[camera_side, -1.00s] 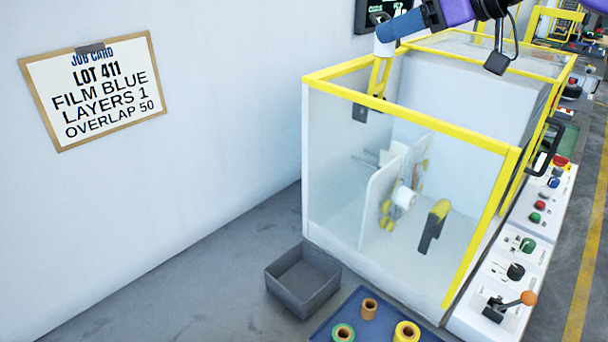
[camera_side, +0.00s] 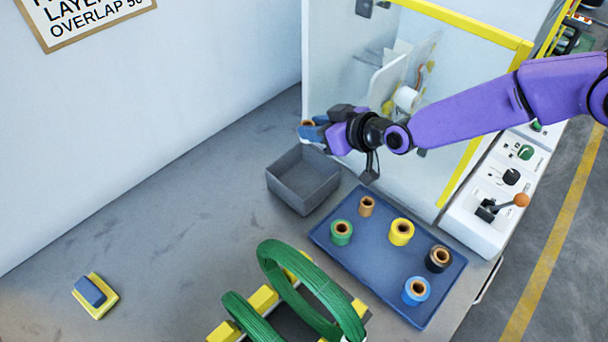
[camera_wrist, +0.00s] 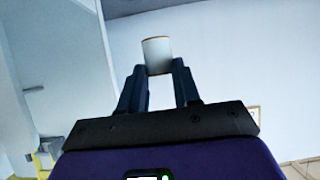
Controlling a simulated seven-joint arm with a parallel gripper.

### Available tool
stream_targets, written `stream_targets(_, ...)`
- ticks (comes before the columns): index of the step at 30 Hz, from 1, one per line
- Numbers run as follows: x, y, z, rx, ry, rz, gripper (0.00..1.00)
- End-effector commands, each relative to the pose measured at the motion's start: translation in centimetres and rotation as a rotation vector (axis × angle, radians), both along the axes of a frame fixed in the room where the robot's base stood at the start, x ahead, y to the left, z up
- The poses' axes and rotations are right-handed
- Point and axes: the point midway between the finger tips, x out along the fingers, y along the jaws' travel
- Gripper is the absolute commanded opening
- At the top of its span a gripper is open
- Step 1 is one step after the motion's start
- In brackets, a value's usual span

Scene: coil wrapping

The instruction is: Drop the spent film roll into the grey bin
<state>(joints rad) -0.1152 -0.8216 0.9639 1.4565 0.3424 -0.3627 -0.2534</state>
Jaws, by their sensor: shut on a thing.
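The spent film roll, a small whitish cylinder with an orange-brown rim (camera_wrist: 157,54), is pinched between my gripper's two dark blue fingers in the wrist view. In the side view only a small brown bit of it (camera_side: 306,123) shows at the fingertips. My gripper (camera_side: 311,130) is shut on it, with the wrist reaching in from the right. The grey bin (camera_side: 303,199) is an open square box on the bench. The gripper appears just above the bin's far edge in the side view; its exact height and overlap with the bin cannot be told. The visible bin floor is empty.
A glass-walled machine with yellow frame (camera_side: 470,25) stands right behind the gripper. A blue tray (camera_side: 375,275) with several film rolls lies right of the bin. A green coil (camera_side: 275,275) sits in front. A yellow-and-blue object (camera_side: 95,295) lies left; bench between is clear.

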Motion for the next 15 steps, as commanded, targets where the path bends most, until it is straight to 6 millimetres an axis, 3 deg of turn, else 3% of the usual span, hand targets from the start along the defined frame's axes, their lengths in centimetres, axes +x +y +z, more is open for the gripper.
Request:
stream_targets(3, -0.4, -0.5, -2.5, -0.002, -0.001, -0.01, 0.04)
stream_targets(15, -0.7, -0.8, -6.0, -0.001, -0.002, -0.015, 0.04)
